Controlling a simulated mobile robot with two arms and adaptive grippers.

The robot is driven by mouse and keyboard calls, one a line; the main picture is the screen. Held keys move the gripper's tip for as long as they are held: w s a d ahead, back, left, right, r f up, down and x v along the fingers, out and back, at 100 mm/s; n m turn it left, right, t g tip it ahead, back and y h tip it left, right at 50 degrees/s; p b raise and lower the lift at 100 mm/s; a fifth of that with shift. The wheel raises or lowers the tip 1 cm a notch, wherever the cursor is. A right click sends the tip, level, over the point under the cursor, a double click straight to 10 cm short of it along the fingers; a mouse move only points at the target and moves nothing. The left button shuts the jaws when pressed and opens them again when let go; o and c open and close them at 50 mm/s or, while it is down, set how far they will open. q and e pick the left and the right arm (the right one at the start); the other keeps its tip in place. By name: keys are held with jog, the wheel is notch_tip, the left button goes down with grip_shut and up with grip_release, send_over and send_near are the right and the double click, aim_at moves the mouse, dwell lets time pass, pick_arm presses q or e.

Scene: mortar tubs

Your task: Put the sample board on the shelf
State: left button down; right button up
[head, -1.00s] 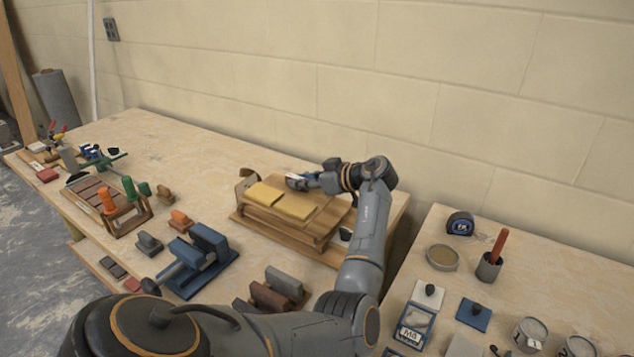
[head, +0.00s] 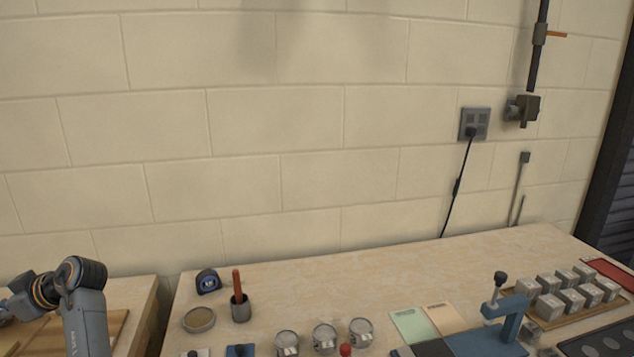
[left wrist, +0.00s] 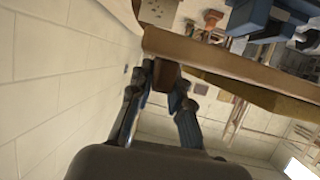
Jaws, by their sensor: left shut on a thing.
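My left gripper (left wrist: 167,88) is shut on a small brown piece (left wrist: 166,73) in the left wrist view. I cannot tell whether this piece is part of the sample board. A long wooden edge (left wrist: 215,60) runs just beyond the fingertips; whether it touches the brown piece is unclear. In the head view my left arm is at the lower left and its fingertips are cut off or too small to read. Part of a wooden stand (head: 108,325) shows beside the arm; the rest is out of frame. No sample board or shelf is clearly identifiable. My right gripper is not in view.
The right-hand table (head: 270,285) holds a tape measure (head: 208,281), a round tan dish (head: 199,319), a grey cup (head: 240,309), several tins, a blue press (head: 505,320) and a rack of grey blocks (head: 545,315). A gap separates the tables. The block wall stands close behind.

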aim_at(47, 317)
pick_arm(q)
jog(key=w+d+m+t, duration=0.1)
jog(key=d+t, duration=0.1)
jog(key=w+d+r+m+t, duration=0.1)
jog(key=d+m+t, duration=0.1)
jog(key=d, duration=0.1)
jog(key=w+d+r+m+t, duration=0.1)
jog(key=d+m, duration=0.1)
jog(key=d, duration=0.1)
jog(key=shift+r+t, duration=0.25)
jog(key=shift+t, duration=0.15)
jog(key=w+d+f+m+t+h, duration=0.1)
jog(key=d+m+t+h, duration=0.15)
jog(key=d, duration=0.45)
jog(key=d+f+m+t+h, duration=0.2)
jog(key=d+m+t, duration=0.2)
jog(key=d, duration=0.3)
jog(key=s+d+f+m+t+h, duration=0.1)
jog(key=s+d+m+h, duration=0.3)
jog(key=d, duration=0.7)
jog(key=s+d+f+m+t+h, duration=0.2)
jog(key=s+d+f+m+h, duration=0.1)
jog(key=d, duration=0.8)
jog(key=shift+s+f+m+h, duration=0.35)
jog(key=shift+s+m+h, duration=0.1)
jog(key=shift+s+h, duration=0.5)
jog(key=shift+f, duration=0.15)
